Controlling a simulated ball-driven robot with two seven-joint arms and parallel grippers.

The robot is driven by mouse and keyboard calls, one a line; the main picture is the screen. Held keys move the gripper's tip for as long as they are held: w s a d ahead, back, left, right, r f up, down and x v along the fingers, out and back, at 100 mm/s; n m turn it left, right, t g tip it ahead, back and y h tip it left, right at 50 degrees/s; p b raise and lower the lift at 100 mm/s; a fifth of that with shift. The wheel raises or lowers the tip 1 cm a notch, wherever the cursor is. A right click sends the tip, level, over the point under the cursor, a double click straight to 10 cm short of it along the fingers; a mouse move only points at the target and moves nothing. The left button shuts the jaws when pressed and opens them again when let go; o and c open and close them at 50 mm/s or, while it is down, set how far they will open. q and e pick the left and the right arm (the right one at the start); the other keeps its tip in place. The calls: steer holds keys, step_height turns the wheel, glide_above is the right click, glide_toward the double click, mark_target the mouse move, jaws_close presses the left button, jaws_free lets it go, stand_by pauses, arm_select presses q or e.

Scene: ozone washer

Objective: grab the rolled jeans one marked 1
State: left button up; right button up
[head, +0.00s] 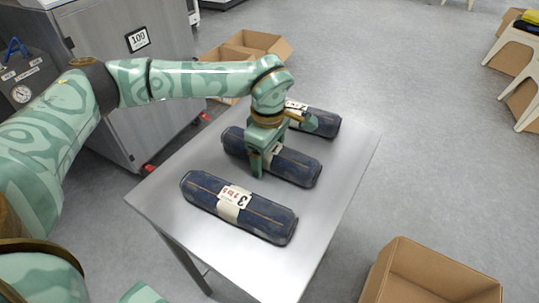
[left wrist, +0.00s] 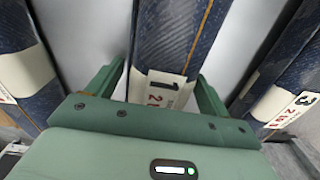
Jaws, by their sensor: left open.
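Three dark blue rolled jeans with paper labels lie side by side on a metal table (head: 158,190). The middle roll (head: 300,168) carries the label 1, which reads clearly in the left wrist view (left wrist: 162,88). The nearest roll (head: 268,220) is marked 3 and also shows at the right of the left wrist view (left wrist: 290,70). The far roll (head: 326,124) is partly behind my arm. My left gripper (head: 266,160) is open, its fingers on either side of the middle roll at its label. The head view hides part of that label. My right gripper is not in view.
A grey metal cabinet (head: 160,75) stands behind the table at left. Open cardboard boxes stand on the floor behind the table (head: 255,42) and at front right (head: 430,275). White stools (head: 520,50) are at far right.

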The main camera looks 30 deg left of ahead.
arm_select(q)
steer(key=shift+r, duration=0.1)
steer(key=c, duration=1.3)
